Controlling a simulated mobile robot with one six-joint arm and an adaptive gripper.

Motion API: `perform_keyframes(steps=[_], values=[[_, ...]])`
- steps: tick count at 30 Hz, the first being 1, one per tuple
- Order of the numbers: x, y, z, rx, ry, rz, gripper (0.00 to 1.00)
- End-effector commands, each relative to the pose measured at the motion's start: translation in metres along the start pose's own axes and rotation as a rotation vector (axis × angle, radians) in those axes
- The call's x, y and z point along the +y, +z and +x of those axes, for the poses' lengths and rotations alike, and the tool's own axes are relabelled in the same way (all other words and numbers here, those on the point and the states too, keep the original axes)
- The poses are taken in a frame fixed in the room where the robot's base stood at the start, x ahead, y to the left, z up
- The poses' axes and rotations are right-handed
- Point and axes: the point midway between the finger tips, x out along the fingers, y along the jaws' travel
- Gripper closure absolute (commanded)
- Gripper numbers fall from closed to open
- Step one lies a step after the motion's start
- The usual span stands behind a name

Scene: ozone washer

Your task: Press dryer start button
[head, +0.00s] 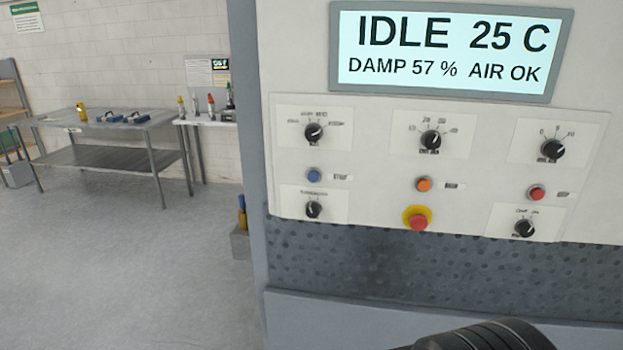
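A white control panel (370,170) fills the right half of the head view. It has a blue button (314,175) at left, an orange button (424,184) in the middle and a red button (536,193) at right. Their small labels are too blurred to read, so I cannot tell which is the dryer start. The display (450,52) above reads "IDLE 25 C" and "DAMP 57 % AIR OK". A dark rounded part of my arm shows at the bottom right edge, below the panel. My gripper's fingers are not in view.
Several black knobs, such as the upper middle one (430,140), surround the buttons. A red mushroom button on a yellow base (418,219) sits below the orange one. A metal table (105,122) with tools stands at far left. The floor (130,260) before it is clear.

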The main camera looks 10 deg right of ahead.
Motion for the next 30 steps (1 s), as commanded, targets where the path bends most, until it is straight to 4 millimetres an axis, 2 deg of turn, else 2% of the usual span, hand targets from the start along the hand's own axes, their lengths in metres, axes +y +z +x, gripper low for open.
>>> perform_keyframes(steps=[2,20,30], values=[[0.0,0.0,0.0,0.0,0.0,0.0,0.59],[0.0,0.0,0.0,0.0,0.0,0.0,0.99],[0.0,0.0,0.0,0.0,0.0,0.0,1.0]])
